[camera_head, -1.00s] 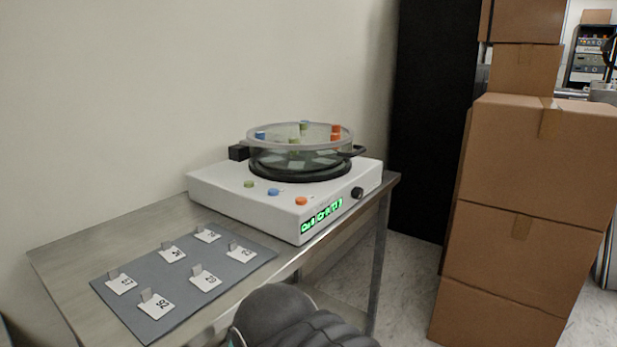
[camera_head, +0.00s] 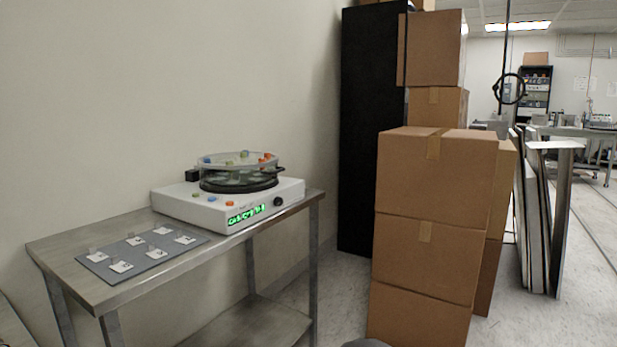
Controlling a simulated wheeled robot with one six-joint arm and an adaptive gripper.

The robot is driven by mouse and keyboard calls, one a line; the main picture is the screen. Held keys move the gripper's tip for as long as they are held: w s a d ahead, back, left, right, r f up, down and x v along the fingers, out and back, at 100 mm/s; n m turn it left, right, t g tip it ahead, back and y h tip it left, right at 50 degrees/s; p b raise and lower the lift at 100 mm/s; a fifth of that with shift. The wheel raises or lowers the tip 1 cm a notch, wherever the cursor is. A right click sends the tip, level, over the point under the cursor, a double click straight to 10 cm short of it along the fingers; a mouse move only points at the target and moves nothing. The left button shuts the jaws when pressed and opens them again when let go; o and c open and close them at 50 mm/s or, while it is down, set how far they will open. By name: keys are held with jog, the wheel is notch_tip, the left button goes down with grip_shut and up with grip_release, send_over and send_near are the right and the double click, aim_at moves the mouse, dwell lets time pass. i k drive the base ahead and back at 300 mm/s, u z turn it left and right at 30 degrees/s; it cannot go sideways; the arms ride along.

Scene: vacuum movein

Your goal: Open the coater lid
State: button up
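The coater (camera_head: 180,205) is a white box with a green display, a dark knob and coloured buttons, standing on a steel table against the wall. Its round transparent lid (camera_head: 222,163) sits over the dark round base at the back of the box and looks closed. A dark handle shows at the lid's right side and a black hinge block at its left. Small coloured pieces show on or through the lid; I cannot tell which. My gripper is not in view.
A grey mat (camera_head: 112,268) with several numbered cards lies on the steel table (camera_head: 62,243), left of the coater. Stacked cardboard boxes (camera_head: 428,256) and a tall black cabinet (camera_head: 366,130) stand to the right. Metal panels (camera_head: 541,220) lean beyond the boxes. Some floor shows between table and boxes.

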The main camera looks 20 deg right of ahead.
aim_at(230, 162)
jog(key=z, duration=0.1)
jog(key=k, duration=0.2)
jog(key=u, duration=0.45)
jog(key=i, duration=1.5)
jog(key=z, duration=1.4)
jog(key=k, duration=0.3)
jog(key=z, duration=0.6)
